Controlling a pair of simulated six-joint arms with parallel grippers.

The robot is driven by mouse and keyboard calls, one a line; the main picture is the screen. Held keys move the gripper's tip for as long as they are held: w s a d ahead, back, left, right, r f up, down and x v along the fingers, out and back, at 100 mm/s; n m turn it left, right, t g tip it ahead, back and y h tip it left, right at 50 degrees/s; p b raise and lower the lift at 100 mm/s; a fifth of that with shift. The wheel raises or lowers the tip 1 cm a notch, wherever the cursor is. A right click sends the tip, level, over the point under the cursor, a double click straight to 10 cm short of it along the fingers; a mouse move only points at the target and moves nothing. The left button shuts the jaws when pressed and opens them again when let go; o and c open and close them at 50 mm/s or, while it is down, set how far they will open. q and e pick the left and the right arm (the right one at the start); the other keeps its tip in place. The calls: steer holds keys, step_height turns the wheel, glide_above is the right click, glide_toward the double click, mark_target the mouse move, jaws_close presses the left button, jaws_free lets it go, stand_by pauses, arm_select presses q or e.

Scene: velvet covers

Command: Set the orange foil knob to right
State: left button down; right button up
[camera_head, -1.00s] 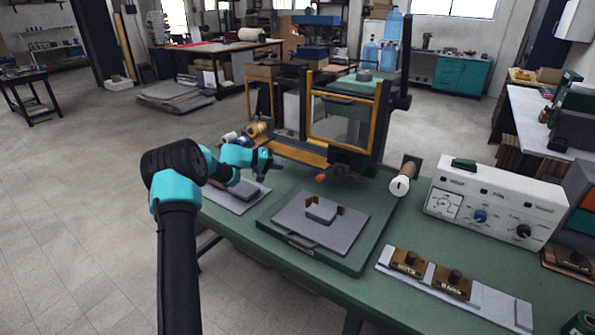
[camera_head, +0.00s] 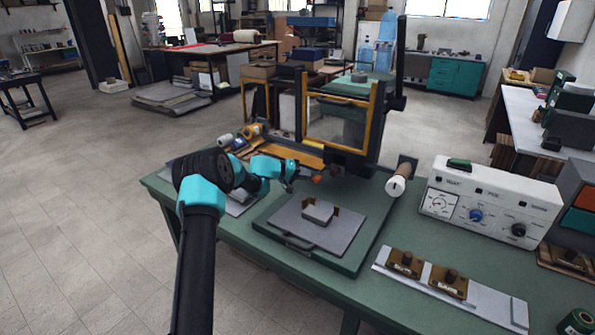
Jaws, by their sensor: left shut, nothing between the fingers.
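A small orange knob (camera_head: 318,179) sits low on the front of the press, below its yellow-edged frame (camera_head: 340,118). It is too small to tell which way it is set. My left gripper (camera_head: 298,178) is shut and empty, just left of the orange knob. I cannot tell from this view whether its tips touch the knob. My right gripper is not in view.
A grey plate with a pale block (camera_head: 317,213) lies on the press base in front of the knob. A white roll (camera_head: 397,185) sticks out at the right. A white control box (camera_head: 490,200) and two brass stamps (camera_head: 405,264) stand further right on the green table.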

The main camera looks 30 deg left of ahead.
arm_select(q)
steer(key=shift+d+f, duration=0.2)
steer(key=shift+d, duration=0.15)
steer(key=d, duration=2.4)
steer(key=shift+d, duration=0.15)
